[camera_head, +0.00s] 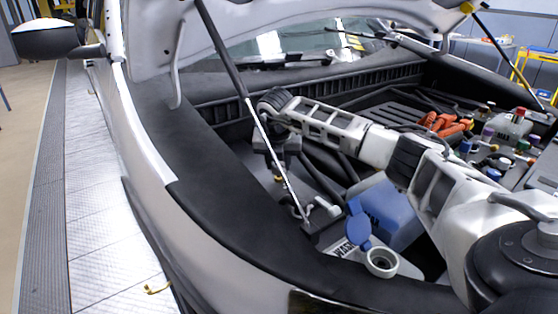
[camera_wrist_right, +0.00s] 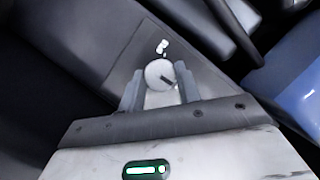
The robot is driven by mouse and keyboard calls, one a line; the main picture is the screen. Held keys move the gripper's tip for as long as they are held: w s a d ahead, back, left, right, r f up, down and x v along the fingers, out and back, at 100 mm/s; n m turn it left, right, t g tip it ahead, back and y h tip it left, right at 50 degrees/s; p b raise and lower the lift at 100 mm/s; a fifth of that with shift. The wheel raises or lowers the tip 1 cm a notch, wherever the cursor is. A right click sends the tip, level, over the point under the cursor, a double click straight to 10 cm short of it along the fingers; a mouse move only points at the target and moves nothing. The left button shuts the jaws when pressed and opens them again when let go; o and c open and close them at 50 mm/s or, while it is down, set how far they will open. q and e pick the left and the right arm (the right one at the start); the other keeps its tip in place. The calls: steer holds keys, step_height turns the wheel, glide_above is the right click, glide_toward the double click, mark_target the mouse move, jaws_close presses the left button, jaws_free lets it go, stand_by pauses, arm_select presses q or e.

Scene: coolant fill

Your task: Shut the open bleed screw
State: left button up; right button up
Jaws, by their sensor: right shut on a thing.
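The bleed screw (camera_wrist_right: 160,74) is a round pale head with a short dark slot, set on a dark panel. In the right wrist view it sits between the two grey fingers of my right gripper (camera_wrist_right: 160,88), which is shut on it. The slot lies at a slant; I cannot tell from it how far the screw is turned. In the head view my right arm reaches in from the right and its gripper (camera_head: 279,172) points down beside the thin hood strut. The screw is not clearly visible there. My left gripper is not in view.
The hood strut (camera_head: 258,125) crosses close in front of my right gripper. A blue tank (camera_head: 397,215) and a pale filler neck (camera_head: 381,261) with its blue cap (camera_head: 358,228) raised lie nearer. Coloured bottles and orange parts (camera_head: 446,124) stand at right. The car's fender (camera_head: 215,205) borders the bay.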

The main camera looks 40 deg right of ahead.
steer(key=shift+m, duration=0.5)
steer(key=o, duration=1)
steer(key=shift+c, duration=0.2)
steer(key=shift+r, duration=0.15)
steer(key=v, duration=1.5)
steer(key=shift+a+r, duration=0.3)
steer(key=shift+a, duration=0.1)
steer(key=shift+w, duration=0.1)
